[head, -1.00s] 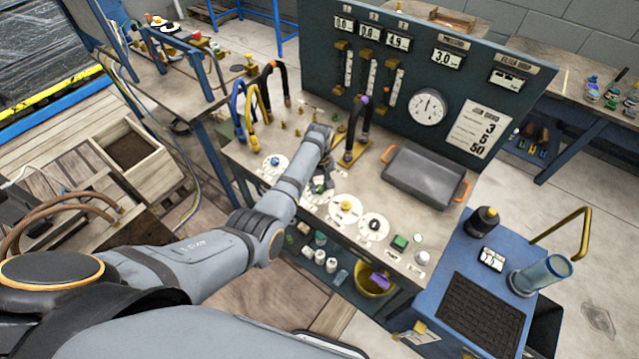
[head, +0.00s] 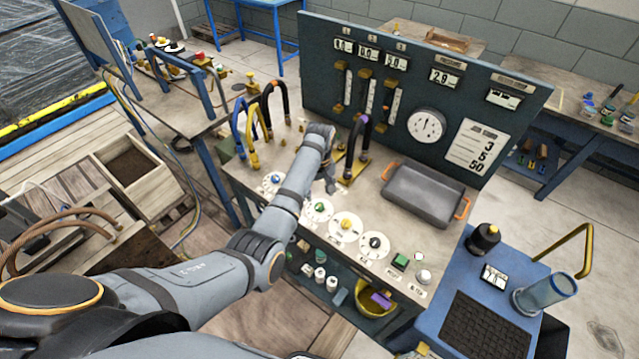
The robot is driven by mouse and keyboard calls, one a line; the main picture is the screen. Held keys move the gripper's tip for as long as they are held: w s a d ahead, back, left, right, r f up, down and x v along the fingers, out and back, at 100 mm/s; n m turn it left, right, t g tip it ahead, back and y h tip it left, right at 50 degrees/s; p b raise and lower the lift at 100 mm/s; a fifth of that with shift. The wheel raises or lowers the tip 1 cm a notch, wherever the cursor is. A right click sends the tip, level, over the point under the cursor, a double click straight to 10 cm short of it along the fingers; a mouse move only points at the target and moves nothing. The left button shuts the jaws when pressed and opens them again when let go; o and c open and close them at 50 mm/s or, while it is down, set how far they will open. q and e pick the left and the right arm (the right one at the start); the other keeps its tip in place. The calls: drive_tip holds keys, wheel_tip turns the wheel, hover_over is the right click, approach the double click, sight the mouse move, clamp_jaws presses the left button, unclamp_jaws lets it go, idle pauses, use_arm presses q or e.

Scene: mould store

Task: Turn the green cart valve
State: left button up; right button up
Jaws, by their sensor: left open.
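The green valve knob (head: 319,207) sits on a round white dial on the front of the bench top. It stands between a dial with a blue knob (head: 275,179) and one with a yellow knob (head: 346,224). My left gripper (head: 331,184) is above and just behind the green knob, apart from it, pointing down. It is open and holds nothing I can see; its fingers are small and partly hidden by my wrist. The knob's exact angle is too small to read. My right gripper is not in view.
A black knob (head: 375,243) and a green button (head: 400,262) continue the front row. Upright hoses, including a black one (head: 357,140), stand behind my wrist. A grey tray (head: 425,193) lies right. The gauge panel (head: 398,120) closes off the back.

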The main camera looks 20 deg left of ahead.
sight(319, 206)
use_arm(q)
wheel_tip(319, 206, up, 6)
drive_tip(key=shift+f, duration=0.1)
idle(0.4)
